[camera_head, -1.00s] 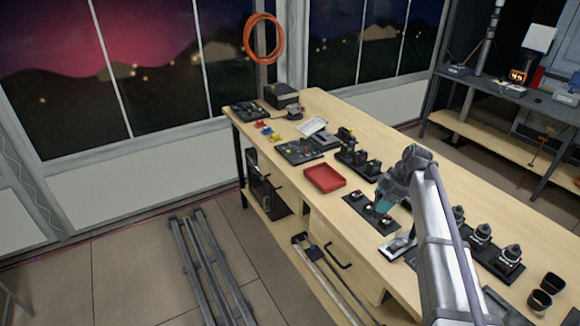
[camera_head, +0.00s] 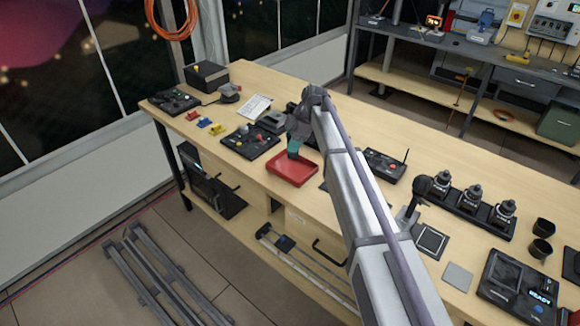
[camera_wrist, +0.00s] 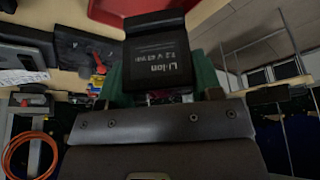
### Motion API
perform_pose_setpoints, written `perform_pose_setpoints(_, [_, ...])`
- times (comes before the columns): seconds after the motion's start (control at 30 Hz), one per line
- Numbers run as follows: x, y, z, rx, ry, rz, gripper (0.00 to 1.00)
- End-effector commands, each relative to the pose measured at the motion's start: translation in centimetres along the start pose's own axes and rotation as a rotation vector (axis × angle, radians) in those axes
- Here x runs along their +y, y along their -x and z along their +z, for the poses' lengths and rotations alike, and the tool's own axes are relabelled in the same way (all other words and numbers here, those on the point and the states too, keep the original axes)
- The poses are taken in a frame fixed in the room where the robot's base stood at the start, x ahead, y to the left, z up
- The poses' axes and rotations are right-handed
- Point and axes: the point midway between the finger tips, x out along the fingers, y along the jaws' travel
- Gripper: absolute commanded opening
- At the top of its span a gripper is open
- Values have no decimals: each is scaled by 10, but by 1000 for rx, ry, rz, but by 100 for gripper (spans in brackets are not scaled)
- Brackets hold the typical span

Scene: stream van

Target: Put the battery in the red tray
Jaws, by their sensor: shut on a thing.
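The battery is a black block with a white "Li-ion" label (camera_wrist: 155,62). In the wrist view it sits between the green fingers of my gripper (camera_wrist: 157,82), which is shut on it. In the head view my gripper (camera_head: 294,150) is over the back part of the red tray (camera_head: 290,172), and the battery cannot be made out there. The tray is shallow and lies near the table's front edge. Its red rim shows at the top of the wrist view (camera_wrist: 110,14), beyond the battery. I cannot tell how high the battery is above the tray.
A black panel with coloured buttons (camera_head: 250,141) lies just left of the tray. A black controller with an antenna (camera_head: 383,165) lies to its right, behind my arm. Small red, blue and yellow items (camera_head: 205,122) lie farther left. Several camera-like units (camera_head: 470,198) stand at the right.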

Motion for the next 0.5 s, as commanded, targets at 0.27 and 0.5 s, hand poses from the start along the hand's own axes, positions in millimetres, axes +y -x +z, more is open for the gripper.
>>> perform_pose_setpoints(0.27, [0, -35, 14, 0, 0, 0, 27])
perform_pose_setpoints(0.5, [0, -71, 29, 0, 1, 0, 27])
